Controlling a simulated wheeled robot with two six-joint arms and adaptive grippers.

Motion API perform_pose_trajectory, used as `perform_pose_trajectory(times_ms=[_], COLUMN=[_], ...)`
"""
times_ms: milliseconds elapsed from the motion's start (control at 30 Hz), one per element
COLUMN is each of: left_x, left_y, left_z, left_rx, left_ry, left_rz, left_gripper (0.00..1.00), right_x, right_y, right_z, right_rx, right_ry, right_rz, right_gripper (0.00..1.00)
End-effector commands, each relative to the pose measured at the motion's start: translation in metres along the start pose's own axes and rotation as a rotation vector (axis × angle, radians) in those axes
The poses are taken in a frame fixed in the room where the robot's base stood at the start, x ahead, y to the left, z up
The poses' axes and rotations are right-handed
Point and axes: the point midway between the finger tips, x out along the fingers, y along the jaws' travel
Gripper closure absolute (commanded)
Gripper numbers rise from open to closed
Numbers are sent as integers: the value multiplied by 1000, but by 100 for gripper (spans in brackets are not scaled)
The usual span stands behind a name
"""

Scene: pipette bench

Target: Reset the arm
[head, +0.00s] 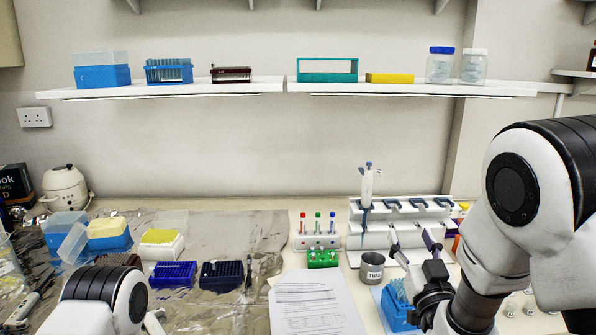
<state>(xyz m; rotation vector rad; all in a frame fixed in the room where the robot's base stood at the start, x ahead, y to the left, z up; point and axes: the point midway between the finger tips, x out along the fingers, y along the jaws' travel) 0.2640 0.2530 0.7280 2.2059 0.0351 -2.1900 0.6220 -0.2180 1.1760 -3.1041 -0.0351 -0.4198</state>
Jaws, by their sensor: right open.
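My right arm comes in from the right, and its gripper (414,247) is open with nothing between its fingers. The gripper is in front of the white pipette stand (378,238), above and beside a blue tip box (397,318). A pipette (368,184) hangs upright at the left end of the stand, apart from the gripper. My left arm (103,300) shows only as a rounded joint and link at the lower left; its gripper is not visible.
A metal cup marked TIPS (372,272) stands left of the right gripper. A tube rack (317,241), a green rack (323,259) and papers (315,303) lie further left. Blue racks (173,274) and tip boxes (160,247) crowd the left bench. A shelf (250,87) runs above.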

Motion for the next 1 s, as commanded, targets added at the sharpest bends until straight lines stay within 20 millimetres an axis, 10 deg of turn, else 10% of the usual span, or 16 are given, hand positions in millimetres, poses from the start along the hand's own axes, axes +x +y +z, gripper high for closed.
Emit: perform_pose_trajectory(times_ms=[467, 700, 1000], left_x=[1, 1, 0], left_y=[0, 0, 0], left_z=[0, 0, 0], left_rx=[0, 0, 0], left_ry=[0, 0, 0], left_rz=[0, 0, 0], left_gripper=[60, 60, 60], right_x=[-82, -230, -414], right_y=[18, 30, 31], right_z=[167, 291, 338], right_rx=[4, 14, 36], right_ry=[-539, -1100, -1673], right_rz=[38, 61, 61], right_gripper=[39, 39, 39])
